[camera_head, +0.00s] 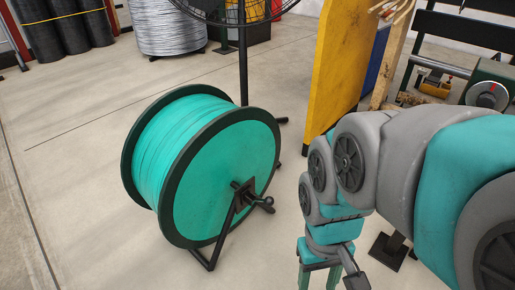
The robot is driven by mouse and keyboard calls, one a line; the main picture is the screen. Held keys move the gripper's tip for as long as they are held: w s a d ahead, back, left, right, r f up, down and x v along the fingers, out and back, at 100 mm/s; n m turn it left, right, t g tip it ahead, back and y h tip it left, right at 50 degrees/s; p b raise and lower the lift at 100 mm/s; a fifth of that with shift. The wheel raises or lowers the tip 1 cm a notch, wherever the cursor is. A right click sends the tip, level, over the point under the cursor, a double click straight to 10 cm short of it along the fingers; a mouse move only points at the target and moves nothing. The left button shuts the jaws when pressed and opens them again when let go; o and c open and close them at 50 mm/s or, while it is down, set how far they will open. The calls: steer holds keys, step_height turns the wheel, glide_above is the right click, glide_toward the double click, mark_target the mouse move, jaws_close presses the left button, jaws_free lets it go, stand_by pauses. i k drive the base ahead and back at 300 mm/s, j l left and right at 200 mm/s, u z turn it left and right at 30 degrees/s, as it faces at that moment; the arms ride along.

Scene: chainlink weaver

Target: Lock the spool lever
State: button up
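A large teal spool (225,168) with dark rims stands on a dark metal frame on the floor, left of the middle in the head view. A small dark lever (262,203) with a round knob sits at the hub on the spool's near face. Whether it is locked cannot be told. My gripper (320,280) is at the bottom, right of the spool and apart from the lever, pointing down. Its teal fingers are spread with a gap between them, and their tips are cut off by the frame edge. I see nothing between them.
A yellow panel (338,65) stands upright behind my arm. A black stand pole (243,65) with a fan cage rises behind the spool. A wire coil (168,25) and dark rolls (62,27) stand at the back. The floor left of the spool is clear.

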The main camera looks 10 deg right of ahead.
mark_target(268, 201)
steer(key=j, duration=0.95)
steer(key=i+j+z, duration=0.1)
steer(key=j, duration=0.85)
